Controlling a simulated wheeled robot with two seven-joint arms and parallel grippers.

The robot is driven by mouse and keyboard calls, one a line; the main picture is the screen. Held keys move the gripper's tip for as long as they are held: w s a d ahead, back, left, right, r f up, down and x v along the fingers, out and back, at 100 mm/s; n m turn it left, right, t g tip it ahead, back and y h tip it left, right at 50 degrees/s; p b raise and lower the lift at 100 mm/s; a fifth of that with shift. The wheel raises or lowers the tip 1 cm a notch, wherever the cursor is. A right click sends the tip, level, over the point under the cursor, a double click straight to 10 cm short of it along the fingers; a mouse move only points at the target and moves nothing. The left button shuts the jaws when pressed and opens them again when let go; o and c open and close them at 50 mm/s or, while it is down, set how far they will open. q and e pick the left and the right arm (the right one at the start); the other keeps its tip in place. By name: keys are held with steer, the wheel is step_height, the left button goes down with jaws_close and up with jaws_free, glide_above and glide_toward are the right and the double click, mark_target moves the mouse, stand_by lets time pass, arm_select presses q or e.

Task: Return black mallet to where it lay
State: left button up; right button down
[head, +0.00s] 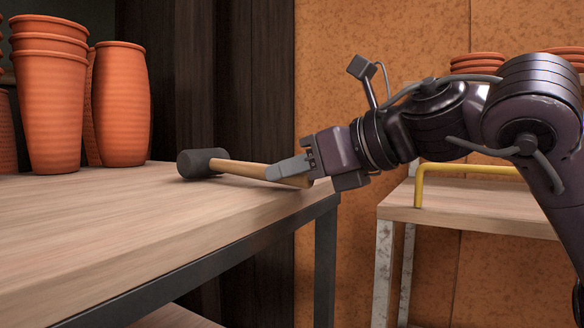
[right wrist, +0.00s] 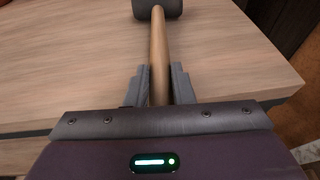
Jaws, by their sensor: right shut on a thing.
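The black mallet (head: 240,168) has a dark head and a pale wooden handle, and it is at the right end of the wooden table (head: 120,225). Its head is at or just above the tabletop; I cannot tell if it touches. My right gripper (head: 290,170) is shut on the handle near its free end, by the table's right edge. In the right wrist view the mallet (right wrist: 158,45) points away from me, its handle between the two fingers of the gripper (right wrist: 160,88). My left gripper is not in view.
Several tall terracotta pots (head: 122,105) stand at the back left of the table. A second shelf (head: 470,217) with a yellow rail (head: 465,170) and stacked terracotta dishes (head: 478,63) stands at the right, across a gap. The table's front and middle are clear.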

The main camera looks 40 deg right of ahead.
steer(key=shift+f, duration=0.25)
steer(key=c, duration=0.7)
jaws_free()
steer(key=shift+s, duration=0.15)
steer(key=shift+b+v, duration=0.6)
steer(key=shift+v, duration=0.3)
steer(key=shift+b+v, duration=0.5)
steer(key=shift+v, duration=1.45)
